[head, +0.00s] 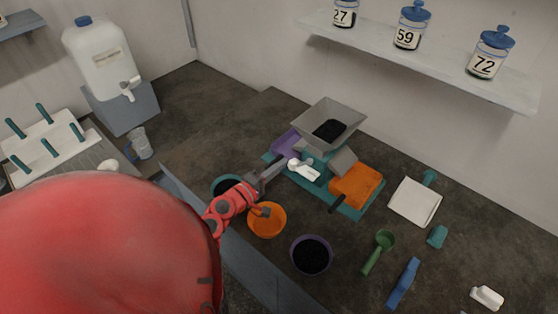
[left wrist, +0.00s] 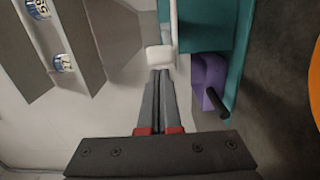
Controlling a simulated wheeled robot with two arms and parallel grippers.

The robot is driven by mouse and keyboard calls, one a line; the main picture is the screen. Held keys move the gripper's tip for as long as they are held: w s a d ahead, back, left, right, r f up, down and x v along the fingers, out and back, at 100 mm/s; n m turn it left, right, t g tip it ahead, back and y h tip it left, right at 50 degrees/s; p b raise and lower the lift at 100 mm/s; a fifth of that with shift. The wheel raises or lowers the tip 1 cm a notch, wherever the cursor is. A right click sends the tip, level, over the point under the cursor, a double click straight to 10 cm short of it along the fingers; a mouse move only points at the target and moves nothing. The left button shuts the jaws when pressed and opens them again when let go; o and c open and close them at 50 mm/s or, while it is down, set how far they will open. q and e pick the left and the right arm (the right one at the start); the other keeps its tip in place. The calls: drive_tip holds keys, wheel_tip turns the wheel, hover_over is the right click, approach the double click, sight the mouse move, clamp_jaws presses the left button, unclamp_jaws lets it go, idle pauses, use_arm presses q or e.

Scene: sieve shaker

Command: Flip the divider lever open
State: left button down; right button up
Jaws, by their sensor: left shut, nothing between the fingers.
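The sieve shaker has a grey hopper (head: 345,113) holding dark grains, above a teal base (head: 345,210). A white lever (head: 304,169) sits at its front, between a purple tray (head: 285,144) and an orange tray (head: 357,186). In the left wrist view the lever's white block end (left wrist: 160,58) is right at my fingertips, with a thin white arm running up from it. My left gripper (head: 280,168) is shut and empty, its tips beside the lever; whether they touch cannot be told. The gripper also shows in the left wrist view (left wrist: 160,76). My right gripper is not visible.
An orange bowl (head: 267,220), a dark-filled purple bowl (head: 311,255) and a teal bowl (head: 226,186) stand near my left arm. A green scoop (head: 378,252), blue tool (head: 403,284) and white dustpan (head: 414,202) lie to the right. Numbered jars stand on a wall shelf (head: 430,62).

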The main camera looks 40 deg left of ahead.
use_arm(q)
drive_tip(key=shift+s+d+n+y, duration=0.2)
drive_tip(key=shift+d+n+y, duration=0.15)
drive_tip(key=shift+y, duration=0.25)
